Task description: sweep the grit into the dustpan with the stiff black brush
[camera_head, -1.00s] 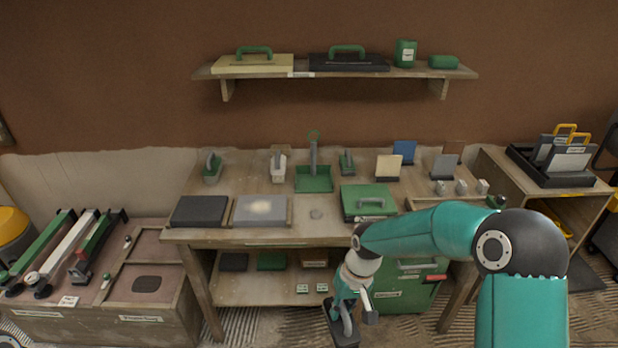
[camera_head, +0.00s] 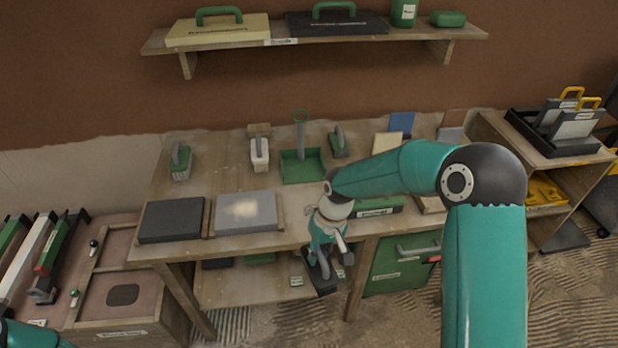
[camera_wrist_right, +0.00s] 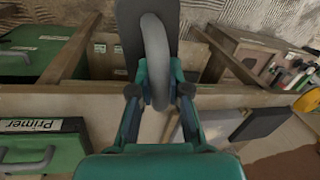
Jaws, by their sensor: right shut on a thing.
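My right gripper (camera_head: 322,252) is shut on the grey loop handle of a black block-like tool (camera_head: 326,288), which looks like the black brush; no bristles show. It hangs in front of the bench's front edge, below the top. In the right wrist view the handle (camera_wrist_right: 156,55) is between the fingers, with the dark block (camera_wrist_right: 130,20) behind it. The green dustpan (camera_head: 301,172) stands at the back middle of the bench, its handle upright. My left gripper is out of view.
On the bench (camera_head: 255,246) are a black slab (camera_head: 171,221), a grey slab (camera_head: 246,213), a green brush (camera_head: 181,162), a white brush (camera_head: 260,152) and a small green-based tool (camera_head: 338,143). A shelf (camera_head: 310,45) runs above.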

